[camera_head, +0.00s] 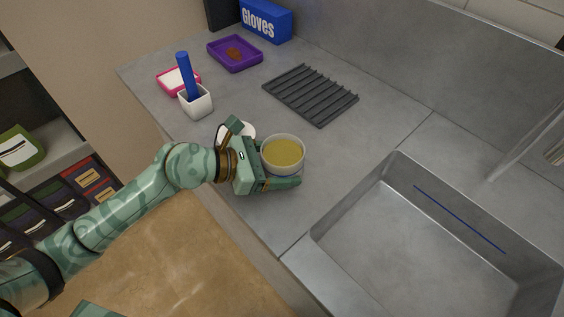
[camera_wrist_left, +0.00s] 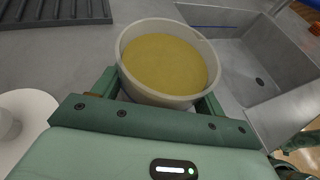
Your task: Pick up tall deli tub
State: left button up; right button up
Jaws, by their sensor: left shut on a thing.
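The tall deli tub (camera_head: 283,153) is a round, pale tub filled with something yellow-olive. It stands upright near the front edge of the grey counter, left of the sink. My left gripper (camera_head: 278,165) is shut on the tub, with its fingers on either side of the wall. In the left wrist view the tub (camera_wrist_left: 166,62) sits between the two fingers, its rim above them. Its base is hidden, so I cannot tell whether it touches the counter.
A white round thing (camera_head: 237,131) is close behind my left gripper. A white pot (camera_head: 196,103) holds a blue handle. A pink tray (camera_head: 178,80), a purple tray (camera_head: 258,63), a blue gloves box (camera_head: 266,20) and a dark ribbed rack (camera_head: 311,95) stand farther back. The sink (camera_head: 345,215) is at right.

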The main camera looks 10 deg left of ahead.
aim_at(300, 155)
pick_arm(q)
jog(key=shift+r, duration=0.2)
pick_arm(e)
jog(key=shift+w+r, duration=0.1)
jog(key=shift+r, duration=0.05)
pick_arm(q)
jog(key=shift+r+p, duration=1.05)
jog(key=shift+r, duration=0.35)
jog(key=shift+s+r, duration=0.2)
jog(key=shift+r, duration=0.1)
jog(key=s+r+p, duration=0.7)
jog(key=s+r, duration=0.2)
jog(key=s, duration=0.4)
jog(key=shift+s+a+p, duration=0.2)
jog(key=shift+a+p, duration=0.1)
jog(key=shift+a, duration=0.05)
pick_arm(e)
jog(key=w+r+t, duration=0.1)
jog(key=w+r, duration=0.2)
jog(key=r, duration=0.5)
jog(key=shift+w+r, duration=0.3)
jog(key=shift+w, duration=0.05)
pick_arm(q)
jog(key=shift+a+r, duration=0.1)
jog(key=shift+r, duration=0.05)
